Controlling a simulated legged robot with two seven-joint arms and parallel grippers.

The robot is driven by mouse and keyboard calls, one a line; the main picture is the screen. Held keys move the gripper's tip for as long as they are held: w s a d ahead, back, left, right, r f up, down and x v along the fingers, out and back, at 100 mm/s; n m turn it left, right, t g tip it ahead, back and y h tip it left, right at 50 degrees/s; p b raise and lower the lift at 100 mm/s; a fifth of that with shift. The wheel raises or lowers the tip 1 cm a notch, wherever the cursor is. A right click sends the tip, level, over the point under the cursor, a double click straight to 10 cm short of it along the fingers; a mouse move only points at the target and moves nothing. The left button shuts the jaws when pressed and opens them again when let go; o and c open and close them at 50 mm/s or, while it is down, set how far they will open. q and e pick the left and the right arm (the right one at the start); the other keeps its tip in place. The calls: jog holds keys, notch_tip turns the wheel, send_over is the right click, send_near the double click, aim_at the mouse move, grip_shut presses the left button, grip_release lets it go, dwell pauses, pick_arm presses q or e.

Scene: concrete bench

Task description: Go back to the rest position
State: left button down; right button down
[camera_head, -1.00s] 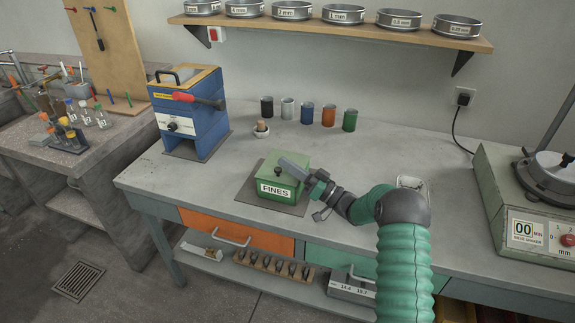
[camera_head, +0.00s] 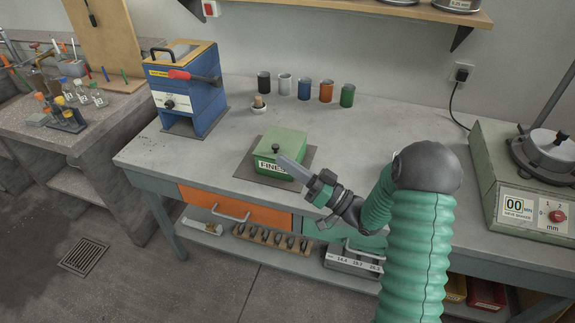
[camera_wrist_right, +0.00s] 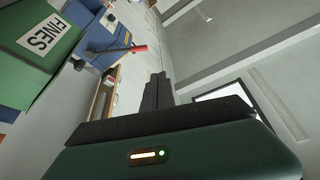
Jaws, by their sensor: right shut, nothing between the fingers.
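My right gripper (camera_head: 283,163) is shut and empty. In the head view its fingertips are in front of the right part of the green FINES box (camera_head: 271,148), covering part of its label; I cannot tell from this view alone how far apart they are. The box has a closed lid with a dark knob and sits on a dark mat (camera_head: 243,170). In the right wrist view the shut fingers (camera_wrist_right: 158,88) point away, with the FINES box (camera_wrist_right: 40,55) at upper left and clear of them. My left gripper is not in view.
A blue machine with a red handle (camera_head: 185,90) stands at the bench's left. A sieve shaker (camera_head: 520,185) is at the right. The bench between box and shaker is partly behind my arm.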

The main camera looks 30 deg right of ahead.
jog(key=w+a+f+g+h+p, duration=0.35)
jog(key=g+h+p, duration=0.3)
jog(key=h, duration=0.25)
jog(key=s+a+f+g+h+p, duration=0.1)
jog(key=s+a+g, duration=0.3)
jog(key=s, duration=0.6)
jog(key=s+a+m+g+h+p, duration=0.1)
jog(key=s+a+g+p, duration=0.2)
jog(key=s+g, duration=0.3)
jog(key=s+p, duration=0.1)
jog(key=s, duration=0.4)
jog(key=shift+a+f, duration=0.35)
jog(key=shift+f, duration=0.05)
jog(key=shift+w, duration=0.1)
